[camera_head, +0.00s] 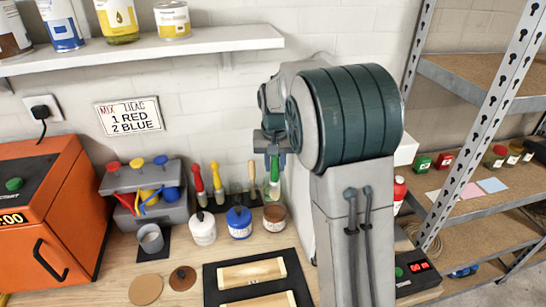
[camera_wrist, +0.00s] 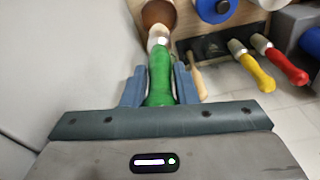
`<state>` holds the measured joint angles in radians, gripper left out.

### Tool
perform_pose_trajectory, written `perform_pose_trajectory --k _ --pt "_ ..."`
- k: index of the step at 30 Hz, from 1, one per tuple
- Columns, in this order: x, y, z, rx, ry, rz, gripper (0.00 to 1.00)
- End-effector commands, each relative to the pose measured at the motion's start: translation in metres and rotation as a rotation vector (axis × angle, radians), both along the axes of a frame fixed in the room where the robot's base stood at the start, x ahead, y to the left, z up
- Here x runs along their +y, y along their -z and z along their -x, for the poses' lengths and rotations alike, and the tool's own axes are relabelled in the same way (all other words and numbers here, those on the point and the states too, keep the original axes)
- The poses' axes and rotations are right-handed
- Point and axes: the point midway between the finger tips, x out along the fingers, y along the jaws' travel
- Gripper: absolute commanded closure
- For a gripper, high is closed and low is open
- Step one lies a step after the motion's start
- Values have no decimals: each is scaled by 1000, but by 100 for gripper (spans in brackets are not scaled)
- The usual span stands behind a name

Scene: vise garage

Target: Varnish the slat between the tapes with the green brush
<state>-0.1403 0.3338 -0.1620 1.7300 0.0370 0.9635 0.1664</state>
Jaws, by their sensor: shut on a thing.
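My gripper (camera_head: 273,150) is shut on the green brush (camera_head: 274,172), which hangs with its ferrule end down. In the wrist view the green handle (camera_wrist: 160,70) sits between the fingers of my gripper (camera_wrist: 160,90). The lower end of the brush is over or at the mouth of a jar of brown liquid (camera_head: 274,220); I cannot tell whether the bristles touch the liquid. Pale wooden slats (camera_head: 252,273) lie on a black mat (camera_head: 210,285) at the front of the bench. The tapes are too small to make out clearly.
Red (camera_head: 198,184), yellow (camera_head: 217,183) and wooden-handled (camera_head: 252,178) brushes stand at the back. White (camera_head: 203,231) and blue (camera_head: 239,225) jars stand left of the brown one. An orange oven (camera_head: 60,220) and a grey cup (camera_head: 150,238) are farther left. A shelf (camera_head: 140,50) hangs above.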

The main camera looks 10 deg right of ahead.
Motion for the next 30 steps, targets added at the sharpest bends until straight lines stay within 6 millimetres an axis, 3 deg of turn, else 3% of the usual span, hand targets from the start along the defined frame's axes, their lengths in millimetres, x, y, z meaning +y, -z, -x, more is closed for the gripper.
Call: perform_pose_trajectory --k 8,21,30 --pt "0 16 0 1 0 0 97" --pt "0 58 0 1 1 0 97" --pt "0 60 0 0 1 0 97"
